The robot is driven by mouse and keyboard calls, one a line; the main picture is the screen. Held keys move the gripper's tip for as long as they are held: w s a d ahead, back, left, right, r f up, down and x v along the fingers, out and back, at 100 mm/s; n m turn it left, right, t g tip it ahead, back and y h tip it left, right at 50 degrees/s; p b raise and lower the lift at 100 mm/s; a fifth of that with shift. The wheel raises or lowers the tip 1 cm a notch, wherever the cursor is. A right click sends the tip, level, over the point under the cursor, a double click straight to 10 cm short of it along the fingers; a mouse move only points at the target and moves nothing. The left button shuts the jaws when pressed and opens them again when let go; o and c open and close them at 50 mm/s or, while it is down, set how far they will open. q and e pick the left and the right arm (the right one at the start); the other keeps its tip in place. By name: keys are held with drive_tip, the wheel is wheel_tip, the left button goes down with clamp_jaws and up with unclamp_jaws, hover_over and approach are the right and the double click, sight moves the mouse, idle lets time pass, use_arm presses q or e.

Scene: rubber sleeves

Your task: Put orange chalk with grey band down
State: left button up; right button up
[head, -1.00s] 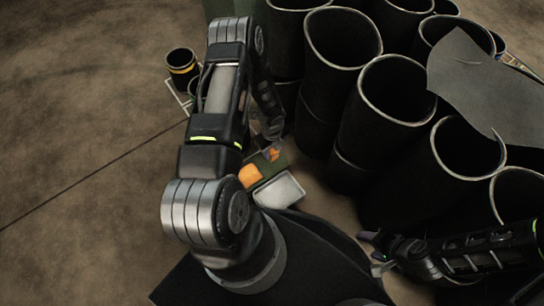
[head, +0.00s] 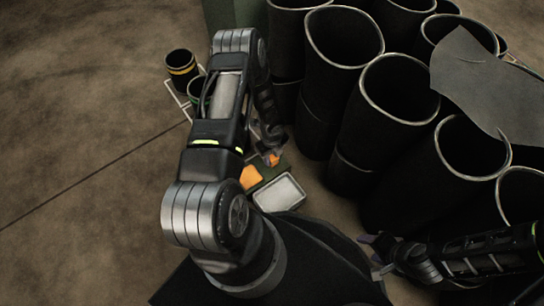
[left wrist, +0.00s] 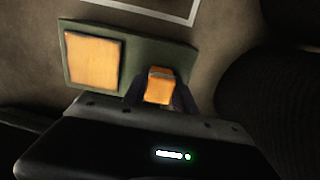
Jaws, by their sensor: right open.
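The orange chalk (left wrist: 159,88) stands out between the dark fingers of my left gripper (left wrist: 160,97) in the left wrist view. The fingers sit close against both its sides. I cannot tell whether the chalk touches the board. In the head view the chalk (head: 274,159) shows small below my left gripper (head: 271,150), partly hidden. My right gripper (head: 379,252) is open and empty at lower right.
A pale shallow tray (head: 279,194) lies just in front of the board. Large black open sleeves (head: 385,110) crowd the right side. A black cup with a yellow band (head: 181,69) stands at the left. Brown floor at far left is clear.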

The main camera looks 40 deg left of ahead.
sight(272, 156)
use_arm(q)
drive_tip(key=o, duration=0.4)
drive_tip(key=shift+r+p, duration=0.35)
drive_tip(key=shift+r, duration=0.2)
wheel_tip(272, 156, up, 11)
drive_tip(key=p, duration=0.4)
drive_tip(key=shift+r+p, duration=0.15)
drive_tip(key=shift+p, duration=0.15)
